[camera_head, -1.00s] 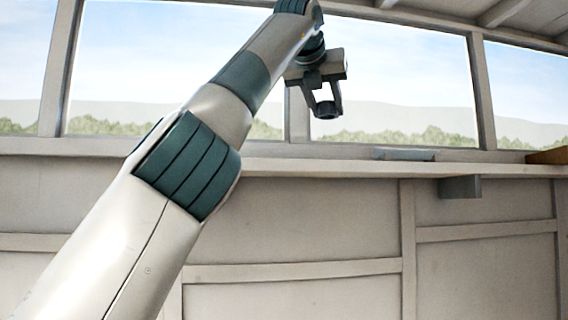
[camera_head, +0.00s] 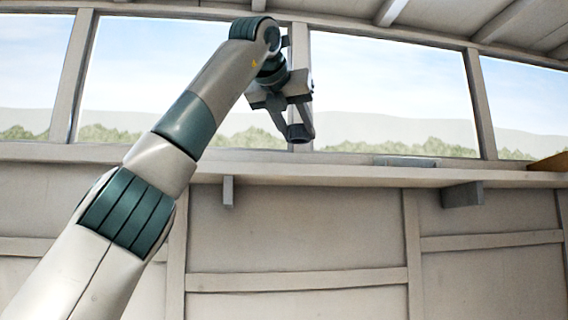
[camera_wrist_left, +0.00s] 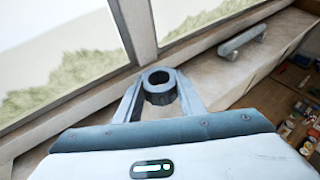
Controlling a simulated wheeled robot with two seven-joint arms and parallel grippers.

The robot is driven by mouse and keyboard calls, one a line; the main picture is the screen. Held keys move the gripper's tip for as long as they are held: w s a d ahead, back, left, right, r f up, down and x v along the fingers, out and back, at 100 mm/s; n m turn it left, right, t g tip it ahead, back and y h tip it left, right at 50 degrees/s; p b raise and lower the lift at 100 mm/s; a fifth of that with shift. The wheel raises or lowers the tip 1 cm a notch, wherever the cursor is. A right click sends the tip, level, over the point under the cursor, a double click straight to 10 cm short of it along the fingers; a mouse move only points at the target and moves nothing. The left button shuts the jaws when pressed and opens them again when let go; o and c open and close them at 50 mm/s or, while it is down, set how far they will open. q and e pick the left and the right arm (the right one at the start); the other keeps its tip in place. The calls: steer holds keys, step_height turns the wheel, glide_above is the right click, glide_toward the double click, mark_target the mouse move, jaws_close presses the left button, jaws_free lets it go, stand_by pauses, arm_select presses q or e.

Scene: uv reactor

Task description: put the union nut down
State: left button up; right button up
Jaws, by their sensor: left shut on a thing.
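The union nut (camera_wrist_left: 159,78) is a dark grey ring with a round hole, held between the fingertips of my left gripper (camera_wrist_left: 158,90) in the left wrist view. In the head view the nut (camera_head: 299,134) shows as a small dark piece at the tip of my left gripper (camera_head: 292,125). The gripper is shut on it and points downward in front of the window post, above the wall ledge (camera_head: 340,174). I cannot tell how far the nut is from the ledge. My right gripper is not in view.
A flat grey piece (camera_head: 405,161) lies on the ledge to the right; a grey bar-shaped piece (camera_wrist_left: 243,42) shows on the ledge in the wrist view. Several small items (camera_wrist_left: 288,128) stand on a brown surface at the lower right there. The ledge between gripper and grey piece looks clear.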

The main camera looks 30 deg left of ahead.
arm_select(q)
steer(key=shift+s+a+f, duration=0.5)
steer(key=shift+s+a, duration=0.05)
steer(key=shift+s, duration=0.15)
steer(key=shift+s+a+f, duration=0.5)
steer(key=shift+s, duration=0.15)
steer(key=shift+d, duration=0.1)
step_height(320, 180, down, 2)
steer(key=shift+f, duration=0.1)
steer(key=shift+w+f, duration=0.1)
steer(key=shift+f, duration=0.8)
